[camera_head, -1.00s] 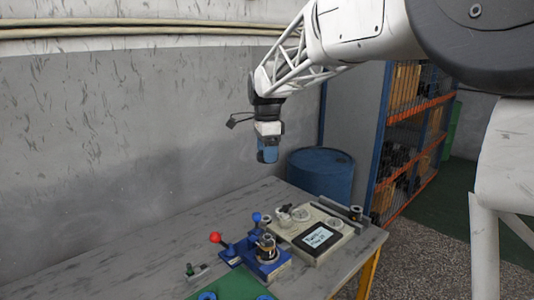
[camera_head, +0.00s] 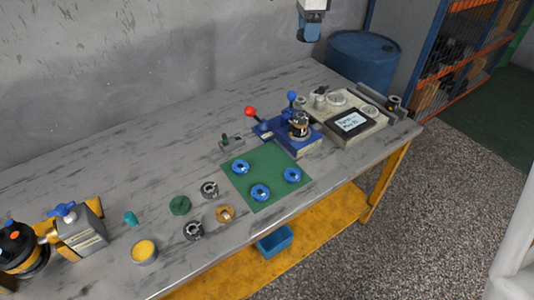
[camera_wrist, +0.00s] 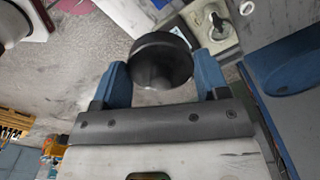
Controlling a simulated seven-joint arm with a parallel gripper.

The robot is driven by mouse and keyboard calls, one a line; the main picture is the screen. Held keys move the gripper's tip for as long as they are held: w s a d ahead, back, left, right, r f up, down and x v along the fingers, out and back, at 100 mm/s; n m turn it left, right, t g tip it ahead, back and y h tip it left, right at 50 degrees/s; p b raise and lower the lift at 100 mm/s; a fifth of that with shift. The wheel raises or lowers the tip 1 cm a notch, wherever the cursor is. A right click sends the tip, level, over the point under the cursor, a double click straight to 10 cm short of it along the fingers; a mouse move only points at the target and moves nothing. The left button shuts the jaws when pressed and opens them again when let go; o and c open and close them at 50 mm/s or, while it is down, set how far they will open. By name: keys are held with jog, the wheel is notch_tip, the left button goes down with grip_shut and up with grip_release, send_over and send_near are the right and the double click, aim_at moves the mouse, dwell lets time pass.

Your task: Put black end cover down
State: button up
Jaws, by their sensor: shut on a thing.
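The black end cover (camera_wrist: 162,58) is a round, dark, cup-like part. In the wrist view it sits between the two blue fingers of my gripper (camera_wrist: 162,78), which are shut on it. In the head view my gripper (camera_head: 307,36) is at the top edge, raised in the air behind the far edge of the table (camera_head: 130,135). The cover is hard to make out there, and most of my arm is out of that view.
A green mat (camera_head: 262,202) holds several blue rings (camera_head: 260,192). A blue fixture (camera_head: 290,145) with red and blue knobs holds a motor part (camera_head: 299,125). A beige station (camera_head: 370,131) stands right. Loose rings (camera_head: 210,189) lie left of the mat. The table's back left is clear.

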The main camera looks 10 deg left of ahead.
jog(key=s+f+m, duration=0.1)
jog(key=s+f, duration=0.6)
jog(key=f, duration=0.4)
jog(key=s+a+f+m, duration=0.1)
jog(key=s+f, duration=0.7)
jog(key=f, duration=0.3)
jog(key=s+f+m, duration=0.1)
jog(key=s+f, duration=0.6)
jog(key=f, duration=0.5)
jog(key=shift+s+a, duration=0.3)
jog(key=shift+a, duration=0.05)
jog(key=shift+w, duration=0.1)
send_over(270, 155)
jog(key=shift+w+f, duration=0.1)
jog(key=shift+f, duration=0.65)
jog(key=shift+f, duration=1.8)
